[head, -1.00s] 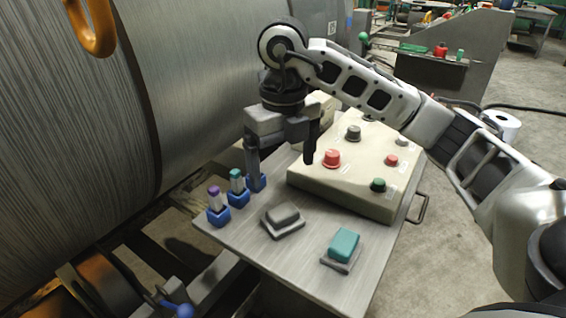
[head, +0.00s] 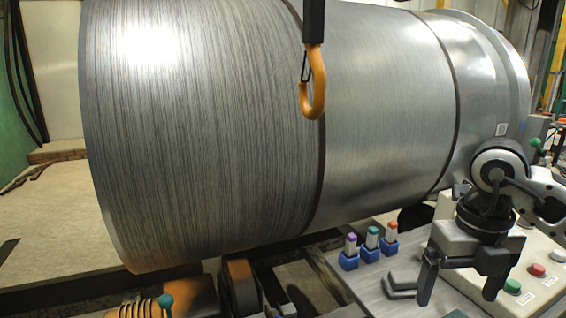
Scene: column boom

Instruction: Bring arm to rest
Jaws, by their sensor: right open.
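My right gripper (head: 458,297) is at the lower right of the head view, pointing down with its two fingers apart and nothing between them. It hangs over the metal console table (head: 370,292); the gap below its fingertips cannot be judged. Part of my right arm runs off the right edge. The cream control box (head: 541,250) stands behind and right of the gripper, partly hidden by it. A red knob (head: 537,269) and a green knob (head: 512,286) show on the box. A grey block switch (head: 402,281) lies just left of the gripper. My left gripper is out of view.
Small blue holders (head: 369,254) with purple, teal and red-orange tops stand along the table's back edge. A huge metal cylinder (head: 210,130) fills the background. An orange hook (head: 315,90) hangs in front of it. A teal ball knob (head: 166,300) shows at lower left.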

